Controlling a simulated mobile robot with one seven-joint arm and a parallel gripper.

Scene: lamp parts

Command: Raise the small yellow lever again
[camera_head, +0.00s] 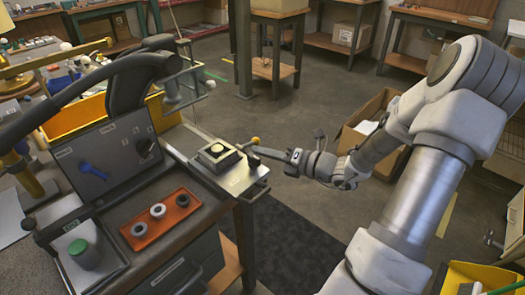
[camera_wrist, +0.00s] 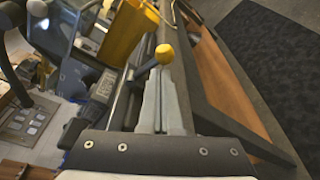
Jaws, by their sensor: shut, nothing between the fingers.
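The small yellow lever shows as a yellow ball knob (camera_head: 255,140) on a short dark shaft at the right end of the metal fixture on the workbench. In the wrist view the knob (camera_wrist: 165,54) is just beyond my fingertips, and its shaft slants down to the left. My gripper (camera_head: 262,152) reaches in from the right, its fingers shut and empty, with the tips close below the knob. In the wrist view the shut fingers (camera_wrist: 158,80) point up at the lever. I cannot tell whether they touch it.
A thick black curved arm (camera_head: 70,92) rises at left. A cardboard box (camera_head: 358,132) stands behind my wrist.

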